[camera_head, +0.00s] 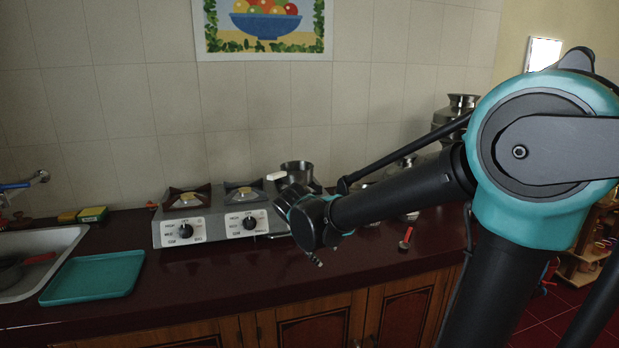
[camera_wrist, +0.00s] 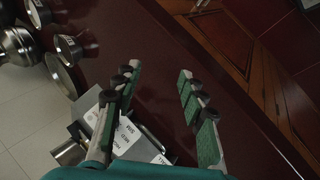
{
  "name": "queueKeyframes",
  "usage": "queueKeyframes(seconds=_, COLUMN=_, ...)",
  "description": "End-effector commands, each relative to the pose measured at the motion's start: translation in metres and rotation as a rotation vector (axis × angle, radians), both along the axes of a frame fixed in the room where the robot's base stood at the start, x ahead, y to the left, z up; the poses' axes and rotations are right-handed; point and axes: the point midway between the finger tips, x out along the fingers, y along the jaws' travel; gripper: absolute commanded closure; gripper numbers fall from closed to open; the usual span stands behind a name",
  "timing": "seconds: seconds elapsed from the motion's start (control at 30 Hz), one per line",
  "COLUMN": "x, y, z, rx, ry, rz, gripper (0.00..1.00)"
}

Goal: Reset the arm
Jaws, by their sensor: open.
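My arm, black and teal, reaches in from the right of the head view. Its teal wrist end is over the counter at the stove's right edge and hides part of what lies behind it. In the wrist view my gripper (camera_wrist: 155,80) is open, with its two green-padded fingers apart.
A teal tray (camera_head: 95,277) lies left of the stove, beside the sink (camera_head: 40,247). Metal vessels (camera_head: 462,101) stand at the back right. Wooden cabinet doors (camera_head: 310,325) are below the counter's front edge.

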Motion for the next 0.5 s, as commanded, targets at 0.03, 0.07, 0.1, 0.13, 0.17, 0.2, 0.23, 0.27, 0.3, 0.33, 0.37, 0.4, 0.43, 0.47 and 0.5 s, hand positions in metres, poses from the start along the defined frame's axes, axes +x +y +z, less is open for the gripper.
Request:
queueKeyframes(seconds=0.03, x=-0.010, y=-0.025, z=-0.011, rx=0.041, ry=0.013, rz=-0.051, gripper=0.59)
queueKeyframes(seconds=0.07, x=-0.017, y=-0.037, z=-0.018, rx=0.068, ry=0.020, rz=-0.078, gripper=0.59)
queueKeyframes(seconds=0.1, x=-0.026, y=-0.053, z=-0.027, rx=0.106, ry=0.028, rz=-0.115, gripper=0.59)
queueKeyframes(seconds=0.13, x=-0.034, y=-0.063, z=-0.034, rx=0.135, ry=0.033, rz=-0.144, gripper=0.59)
queueKeyframes(seconds=0.17, x=-0.041, y=-0.073, z=-0.040, rx=0.163, ry=0.038, rz=-0.171, gripper=0.59)
queueKeyframes(seconds=0.2, x=-0.052, y=-0.085, z=-0.049, rx=0.203, ry=0.041, rz=-0.208, gripper=0.59)
queueKeyframes(seconds=0.23, x=-0.060, y=-0.094, z=-0.055, rx=0.232, ry=0.044, rz=-0.236, gripper=0.59)
queueKeyframes(seconds=0.27, x=-0.069, y=-0.102, z=-0.061, rx=0.260, ry=0.045, rz=-0.264, gripper=0.59)
queueKeyframes(seconds=0.3, x=-0.080, y=-0.112, z=-0.069, rx=0.301, ry=0.045, rz=-0.302, gripper=0.59)
queueKeyframes(seconds=0.33, x=-0.088, y=-0.118, z=-0.075, rx=0.330, ry=0.043, rz=-0.330, gripper=0.59)
queueKeyframes(seconds=0.37, x=-0.097, y=-0.124, z=-0.081, rx=0.358, ry=0.042, rz=-0.357, gripper=0.59)
queueKeyframes(seconds=0.4, x=-0.107, y=-0.131, z=-0.088, rx=0.396, ry=0.039, rz=-0.392, gripper=0.59)
queueKeyframes(seconds=0.43, x=-0.115, y=-0.135, z=-0.093, rx=0.422, ry=0.035, rz=-0.417, gripper=0.59)
queueKeyframes(seconds=0.47, x=-0.122, y=-0.139, z=-0.098, rx=0.448, ry=0.031, rz=-0.441, gripper=0.59)
queueKeyframes(seconds=0.5, x=-0.131, y=-0.142, z=-0.103, rx=0.479, ry=0.026, rz=-0.469, gripper=0.59)
